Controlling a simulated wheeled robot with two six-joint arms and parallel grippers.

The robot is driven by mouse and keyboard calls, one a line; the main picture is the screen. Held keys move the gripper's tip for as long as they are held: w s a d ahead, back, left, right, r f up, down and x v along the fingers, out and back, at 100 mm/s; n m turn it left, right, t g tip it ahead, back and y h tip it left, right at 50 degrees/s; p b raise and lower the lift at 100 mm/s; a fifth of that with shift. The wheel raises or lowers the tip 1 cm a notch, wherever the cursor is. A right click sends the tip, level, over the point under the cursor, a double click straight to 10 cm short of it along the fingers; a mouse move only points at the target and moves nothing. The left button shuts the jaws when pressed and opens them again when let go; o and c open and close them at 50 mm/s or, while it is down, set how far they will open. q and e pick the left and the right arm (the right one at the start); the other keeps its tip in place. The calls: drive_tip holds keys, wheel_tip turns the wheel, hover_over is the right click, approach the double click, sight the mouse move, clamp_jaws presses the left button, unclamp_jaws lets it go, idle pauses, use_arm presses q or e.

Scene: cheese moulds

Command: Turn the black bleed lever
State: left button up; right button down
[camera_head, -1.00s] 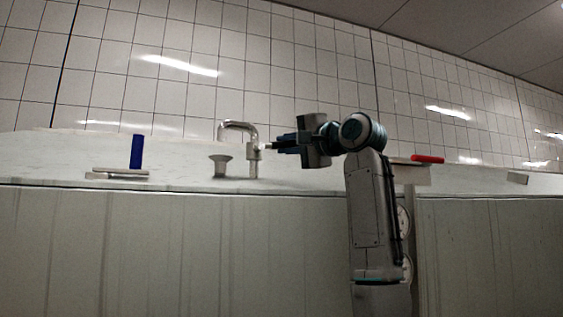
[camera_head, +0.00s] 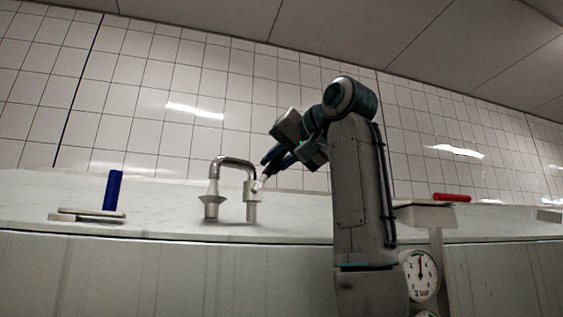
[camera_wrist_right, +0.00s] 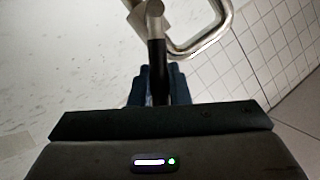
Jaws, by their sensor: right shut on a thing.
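The black bleed lever (camera_wrist_right: 156,58) shows in the right wrist view as a dark bar reaching from a metal stub on the valve down between my fingers. A bent metal pipe (camera_head: 238,160) arches from the valve over a metal funnel (camera_head: 211,204). My left gripper is in neither view.
On the pale bench (camera_head: 300,225) at left, a blue cylinder (camera_head: 113,190) stands by flat pale slabs (camera_head: 92,216). At right, a red object (camera_head: 452,197) lies on a block, with a dial gauge (camera_head: 420,275) below. The tiled wall (camera_head: 200,100) rises behind.

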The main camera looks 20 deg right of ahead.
drive_tip(key=shift+a+r+n, duration=0.15)
drive_tip(key=shift+a+n, duration=0.05)
drive_tip(key=shift+n, duration=0.1)
drive_tip(key=shift+h, duration=0.3)
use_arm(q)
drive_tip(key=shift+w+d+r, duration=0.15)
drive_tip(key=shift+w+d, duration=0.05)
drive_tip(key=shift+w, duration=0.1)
use_arm(e)
drive_tip(key=c, duration=1.4)
unclamp_jaws()
drive_tip(key=shift+o, duration=0.2)
drive_tip(key=shift+s, duration=0.15)
